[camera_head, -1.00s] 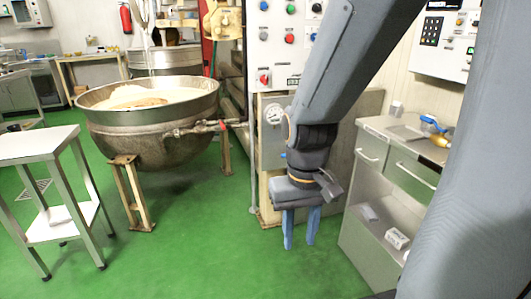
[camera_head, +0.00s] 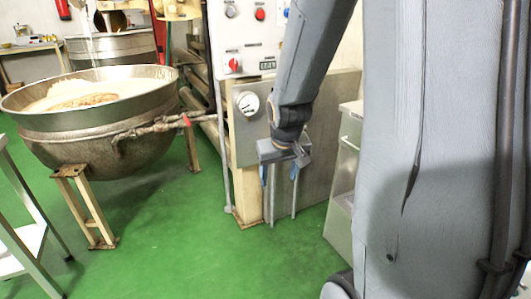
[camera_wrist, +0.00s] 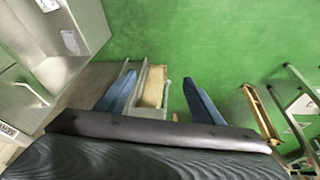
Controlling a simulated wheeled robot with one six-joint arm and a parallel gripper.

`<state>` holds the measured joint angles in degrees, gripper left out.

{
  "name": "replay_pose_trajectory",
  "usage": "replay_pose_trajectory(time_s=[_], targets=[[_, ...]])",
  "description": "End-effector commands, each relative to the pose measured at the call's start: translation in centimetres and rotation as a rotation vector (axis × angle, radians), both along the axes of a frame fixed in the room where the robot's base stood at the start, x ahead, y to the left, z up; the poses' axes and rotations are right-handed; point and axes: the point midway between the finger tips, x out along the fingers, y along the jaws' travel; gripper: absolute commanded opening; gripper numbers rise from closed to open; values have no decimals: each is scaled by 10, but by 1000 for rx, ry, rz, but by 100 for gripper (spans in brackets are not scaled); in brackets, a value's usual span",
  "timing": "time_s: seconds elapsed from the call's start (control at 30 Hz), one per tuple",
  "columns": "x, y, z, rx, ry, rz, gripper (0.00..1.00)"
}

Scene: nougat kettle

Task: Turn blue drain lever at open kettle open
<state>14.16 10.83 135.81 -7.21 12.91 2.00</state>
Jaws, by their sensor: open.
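The open kettle (camera_head: 100,150) is a large metal bowl holding pale material, at the left of the head view. A pipe (camera_head: 150,128) with a red handle (camera_head: 187,120) runs from its right side towards the control cabinet. I cannot make out a blue drain lever in either current view; it may be hidden behind my arm. My gripper (camera_head: 279,177) points down in front of the cabinet's lower panel, right of the kettle. In the wrist view its two blue fingers (camera_wrist: 160,82) are apart with nothing held between them.
The control cabinet (camera_head: 237,40) with buttons and a round gauge (camera_head: 247,102) stands close behind my arm. A metal drawer unit (camera_head: 345,165) is on the right. A steel side table (camera_head: 25,250) is at left. Green floor is clear between them.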

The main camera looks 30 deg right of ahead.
Motion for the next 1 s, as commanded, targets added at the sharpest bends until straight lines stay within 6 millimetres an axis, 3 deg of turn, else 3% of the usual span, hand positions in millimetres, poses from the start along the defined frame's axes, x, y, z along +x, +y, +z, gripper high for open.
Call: replay_pose_trajectory(time_s=[0.03, 0.2, 0.4, 0.5, 0.7, 1.0], targets=[[34, -17, -20, -17, -62, -1, 61], [139, -63, -52, -68, -313, 29, 61], [236, -107, -90, -96, -607, 80, 61], [272, -124, -110, -95, -754, 110, 61], [312, -144, -144, -71, -1018, 169, 61], [322, -151, -163, -37, -1212, 215, 61]])
